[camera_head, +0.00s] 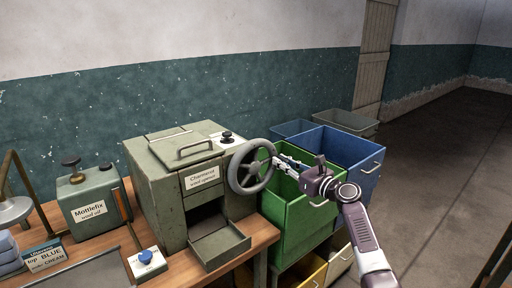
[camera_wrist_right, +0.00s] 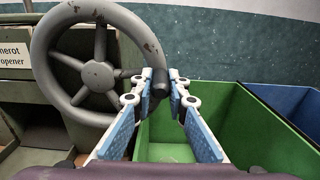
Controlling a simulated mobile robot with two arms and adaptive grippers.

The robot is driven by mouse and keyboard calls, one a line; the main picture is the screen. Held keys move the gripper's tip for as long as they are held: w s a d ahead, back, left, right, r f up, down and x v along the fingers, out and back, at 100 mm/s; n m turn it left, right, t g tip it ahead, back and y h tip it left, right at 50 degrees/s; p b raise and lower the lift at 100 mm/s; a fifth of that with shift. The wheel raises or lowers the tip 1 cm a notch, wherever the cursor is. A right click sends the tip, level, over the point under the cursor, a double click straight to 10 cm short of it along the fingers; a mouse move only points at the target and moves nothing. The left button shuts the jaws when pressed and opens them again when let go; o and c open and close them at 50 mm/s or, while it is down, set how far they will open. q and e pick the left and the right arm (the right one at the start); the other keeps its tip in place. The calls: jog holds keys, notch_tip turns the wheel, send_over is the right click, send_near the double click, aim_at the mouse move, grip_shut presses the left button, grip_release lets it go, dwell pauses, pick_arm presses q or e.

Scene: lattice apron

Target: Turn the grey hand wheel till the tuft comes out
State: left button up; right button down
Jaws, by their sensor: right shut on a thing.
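The grey hand wheel (camera_head: 250,167) is on the right side of the green-grey wool opener (camera_head: 163,187). It also shows large in the right wrist view (camera_wrist_right: 97,75), with worn, chipped paint. My right gripper (camera_head: 279,163) reaches it from the right. The opener's front tray (camera_head: 219,245) is out below a dark opening and looks empty. No tuft shows in either view. My left gripper is not in view.
A green bin (camera_head: 307,222) and a blue bin (camera_head: 352,165) stand right of the opener, under my right arm. Open floor lies right.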

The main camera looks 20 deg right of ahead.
aim_at(273, 173)
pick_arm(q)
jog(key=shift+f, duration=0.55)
pick_arm(e)
notch_tip(273, 173, down, 2)
